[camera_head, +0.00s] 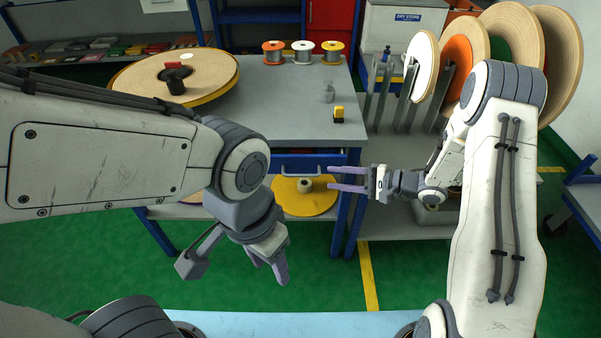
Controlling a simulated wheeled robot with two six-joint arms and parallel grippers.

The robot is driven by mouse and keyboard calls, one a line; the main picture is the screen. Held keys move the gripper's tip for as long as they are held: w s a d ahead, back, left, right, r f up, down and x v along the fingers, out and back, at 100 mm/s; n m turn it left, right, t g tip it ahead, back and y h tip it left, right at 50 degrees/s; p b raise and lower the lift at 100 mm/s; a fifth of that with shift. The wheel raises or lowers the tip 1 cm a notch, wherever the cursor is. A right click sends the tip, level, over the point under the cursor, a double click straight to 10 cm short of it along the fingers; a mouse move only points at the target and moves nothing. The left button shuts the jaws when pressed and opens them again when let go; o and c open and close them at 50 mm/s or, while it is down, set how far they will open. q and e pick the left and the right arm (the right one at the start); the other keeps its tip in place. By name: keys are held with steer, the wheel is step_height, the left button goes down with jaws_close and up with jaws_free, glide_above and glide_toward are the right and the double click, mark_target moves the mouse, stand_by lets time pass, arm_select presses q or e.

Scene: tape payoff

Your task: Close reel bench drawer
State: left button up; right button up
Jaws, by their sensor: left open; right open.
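The grey-topped reel bench (300,112) stands ahead of me on blue legs. Its drawer (300,163) shows as a blue front below the bench top; part of it is behind my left arm, and I cannot tell how far it stands out. My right gripper (331,178) is open and empty, its purple fingers pointing left in front of the drawer's right end; I cannot tell if they touch it. My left gripper (236,272) is open and empty, low in front of the bench, pointing down over the green floor.
A large wooden reel (210,70) and several small spools (303,47) are on the bench top, with a yellow item (339,115) near its right edge. A yellow disc (310,203) lies on the lower shelf. Upright reels (510,45) stand at right.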

mark_target(304, 176)
steer(key=x, duration=0.3)
steer(key=b+x, duration=0.1)
steer(key=x, duration=0.6)
steer(key=shift+s+a+r+b, duration=0.1)
steer(key=shift+s+a+b, duration=0.1)
steer(key=shift+a+b, duration=0.2)
jaws_close()
steer(key=shift+d, duration=0.15)
stand_by(0.8)
